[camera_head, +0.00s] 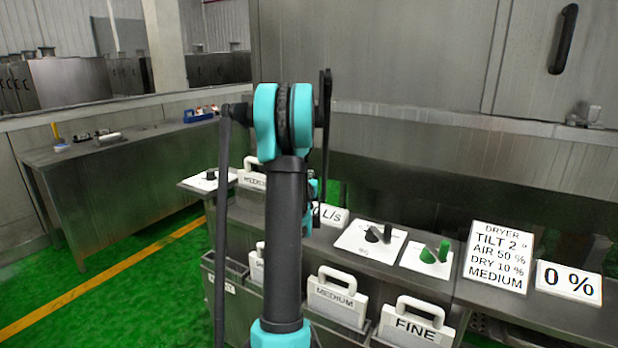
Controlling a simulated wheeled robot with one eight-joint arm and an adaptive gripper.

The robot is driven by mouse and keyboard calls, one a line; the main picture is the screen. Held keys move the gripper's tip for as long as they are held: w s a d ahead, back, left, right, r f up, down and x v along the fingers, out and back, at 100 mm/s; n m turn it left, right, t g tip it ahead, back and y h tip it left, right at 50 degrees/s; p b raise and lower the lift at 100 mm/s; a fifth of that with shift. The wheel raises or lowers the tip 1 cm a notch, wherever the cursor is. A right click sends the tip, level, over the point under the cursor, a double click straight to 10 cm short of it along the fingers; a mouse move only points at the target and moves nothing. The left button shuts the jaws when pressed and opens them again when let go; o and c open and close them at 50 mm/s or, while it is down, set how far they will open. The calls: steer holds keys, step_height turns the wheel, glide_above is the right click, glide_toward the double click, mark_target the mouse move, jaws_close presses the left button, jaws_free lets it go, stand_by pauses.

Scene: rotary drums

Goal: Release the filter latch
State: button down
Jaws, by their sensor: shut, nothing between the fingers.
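No part is labelled as a filter latch, and I cannot tell which one it is. White handled plates that look like filters stand along the front of the counter: one reads MEDIUM (337,299) and one reads FINE (414,325). Another handled plate (257,262) is partly hidden behind my arm. On the counter top are a white panel with black knobs (372,238) and a white panel with green knobs (428,258). My arm stands upright across the middle of the view. My gripper's fingers are hidden behind it.
A sign with dryer values (497,258) and a 0 % sign (569,282) stand at the right of the counter. A steel bench (120,165) with small items stands at the left. Green floor (110,270) with a yellow line is clear between them.

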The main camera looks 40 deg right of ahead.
steer(key=shift+w+d+n+t+y, duration=0.4)
steer(key=shift+n+t+y, duration=0.2)
steer(key=shift+y, duration=0.25)
steer(key=shift+w+d+n+t+y, duration=0.4)
steer(key=shift+n+t+y, duration=0.2)
steer(key=shift+y, duration=0.2)
steer(key=shift+w+d+n+t+y, duration=0.35)
steer(key=shift+d+n+t+y, duration=0.15)
steer(key=shift+n+y, duration=0.3)
steer(key=shift+w, duration=0.15)
steer(key=shift+a, duration=0.1)
